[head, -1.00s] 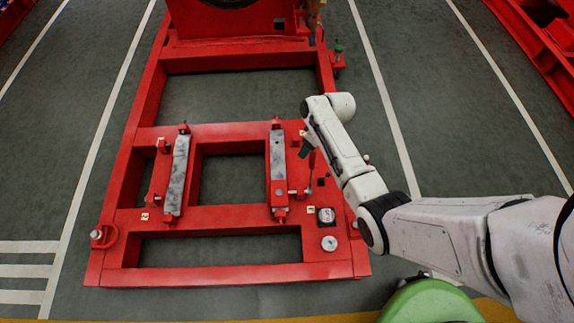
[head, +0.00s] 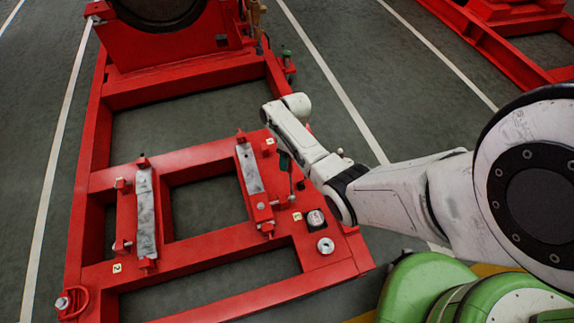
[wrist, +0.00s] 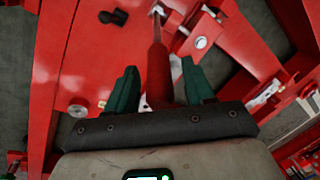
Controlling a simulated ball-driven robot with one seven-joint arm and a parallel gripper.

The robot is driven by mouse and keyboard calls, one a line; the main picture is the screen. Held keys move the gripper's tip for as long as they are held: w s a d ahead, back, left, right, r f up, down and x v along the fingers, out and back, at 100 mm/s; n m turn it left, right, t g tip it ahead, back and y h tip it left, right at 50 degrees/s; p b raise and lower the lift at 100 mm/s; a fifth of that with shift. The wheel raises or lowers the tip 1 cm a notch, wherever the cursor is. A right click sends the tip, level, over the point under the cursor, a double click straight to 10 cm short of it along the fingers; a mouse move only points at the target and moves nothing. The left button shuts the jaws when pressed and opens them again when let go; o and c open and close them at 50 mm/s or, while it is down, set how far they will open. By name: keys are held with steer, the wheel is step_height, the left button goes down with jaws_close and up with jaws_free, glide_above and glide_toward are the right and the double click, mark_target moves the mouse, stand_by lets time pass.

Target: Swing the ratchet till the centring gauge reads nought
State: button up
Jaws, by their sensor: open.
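The ratchet's red handle (wrist: 157,75) stands between the two green fingers of my gripper (wrist: 159,66) in the wrist view. The fingers are open, with a gap to the handle on each side. In the head view, my gripper (head: 284,162) is small and partly behind my wrist, beside the right slide rail (head: 250,172). The ratchet shows there only as a thin red and metal piece (head: 300,184) next to the rail. The centring gauge (head: 316,217), a small dark square with a pale round face, sits on the red bed. Its reading is too small to tell.
A second grey-topped rail (head: 146,215) lies to the left on the red frame (head: 205,237). Numbered tags mark the frame. A round metal boss (head: 326,245) is near the gauge. A black knob (wrist: 113,17) shows in the wrist view. Open floor lies right of the frame.

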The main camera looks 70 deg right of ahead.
steer(key=shift+a+f, duration=0.15)
steer(key=shift+f, duration=0.7)
jaws_close()
